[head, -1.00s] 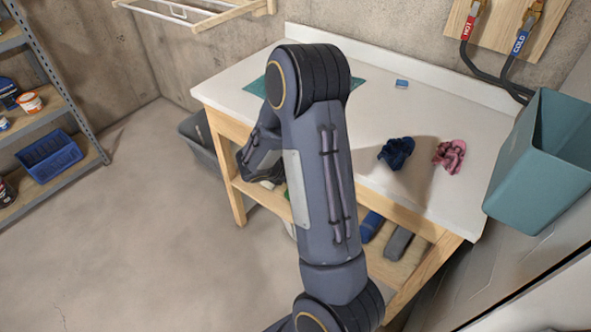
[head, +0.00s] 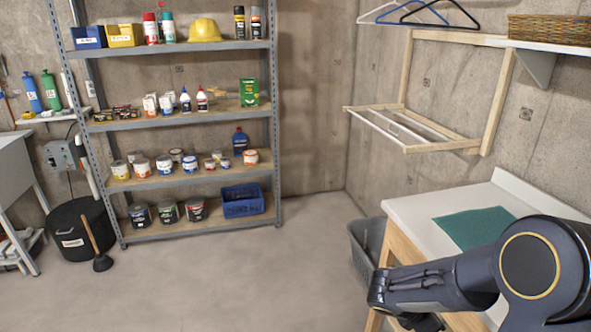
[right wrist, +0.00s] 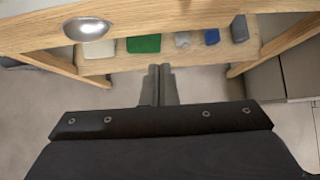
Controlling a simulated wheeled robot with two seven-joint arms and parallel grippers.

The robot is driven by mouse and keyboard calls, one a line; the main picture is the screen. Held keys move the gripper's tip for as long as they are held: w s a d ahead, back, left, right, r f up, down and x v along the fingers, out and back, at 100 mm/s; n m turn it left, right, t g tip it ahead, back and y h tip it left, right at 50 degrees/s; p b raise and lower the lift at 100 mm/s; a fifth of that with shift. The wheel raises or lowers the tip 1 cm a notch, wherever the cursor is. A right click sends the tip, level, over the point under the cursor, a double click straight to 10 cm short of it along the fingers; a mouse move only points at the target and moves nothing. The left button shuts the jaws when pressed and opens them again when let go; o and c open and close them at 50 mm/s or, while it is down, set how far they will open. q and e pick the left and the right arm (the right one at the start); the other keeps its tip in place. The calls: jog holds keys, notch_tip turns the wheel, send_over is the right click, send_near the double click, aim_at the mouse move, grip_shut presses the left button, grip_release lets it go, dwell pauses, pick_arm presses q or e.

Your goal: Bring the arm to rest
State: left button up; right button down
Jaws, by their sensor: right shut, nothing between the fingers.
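My right arm (head: 530,265) shows at the lower right of the head view, bent in front of the white-topped workbench (head: 410,212). Its gripper is out of sight there, below the picture or behind the arm. In the right wrist view the right gripper (right wrist: 161,70) has its fingers together, with nothing between them. They point toward the bench's wooden lower shelf (right wrist: 120,66) and appear apart from it. My left gripper is in neither view.
A green mat (head: 472,228) lies on the bench. A grey bin (head: 362,250) stands beside it. A metal shelf rack (head: 190,130) holds cans and bottles. The lower shelf carries a green item (right wrist: 144,43) and several others. The floor (head: 230,285) between is clear.

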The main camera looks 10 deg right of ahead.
jog(key=s+a+r+m+t+y+p, duration=0.1)
jog(key=s+a+r+m+t+y, duration=0.1)
jog(key=s+a+r+m+y, duration=0.4)
jog(key=s+a+r+m+t+y+p, duration=0.1)
jog(key=s+a+r+m+t+y, duration=0.2)
jog(key=s+a+r+m+y, duration=0.3)
jog(key=s+a+m, duration=0.4)
jog(key=a+m, duration=0.2)
jog(key=m, duration=0.2)
jog(key=shift+a+y, duration=0.2)
jog(key=shift+y, duration=0.1)
jog(key=shift+s, duration=0.15)
